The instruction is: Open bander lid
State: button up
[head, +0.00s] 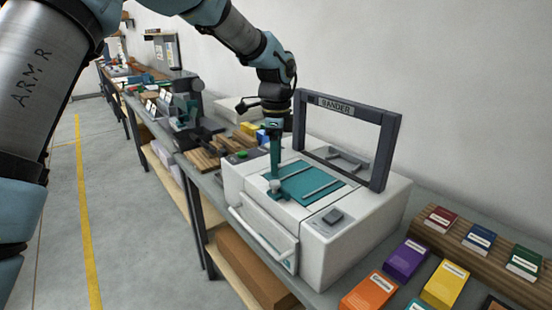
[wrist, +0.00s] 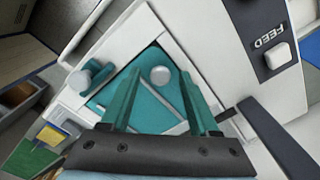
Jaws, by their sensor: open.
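The bander is a white machine (head: 310,240) on the bench, with a dark arch (head: 390,150) labelled BANDER. Its teal lid (head: 312,178) lies flat on top and looks shut; it also fills the middle of the wrist view (wrist: 150,105). My gripper (head: 274,178) points down over the lid's left part. In the wrist view its two teal fingers (wrist: 162,76) are apart, with a pale round disc on the teal surface between the tips. A grey rounded knob (wrist: 84,78) sits beside the left finger, outside the jaws. I cannot tell whether the fingertips touch anything.
A FEED label and pale button (wrist: 278,55) are on the machine. Coloured boxes (head: 405,258) stand to the right, some on a wooden rack (head: 470,262). Wooden blocks and tools crowd the bench behind. A brown carton (head: 250,270) is on the lower shelf. The floor at left is clear.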

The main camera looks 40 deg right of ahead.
grip_shut()
dwell(0.4)
dwell(0.9)
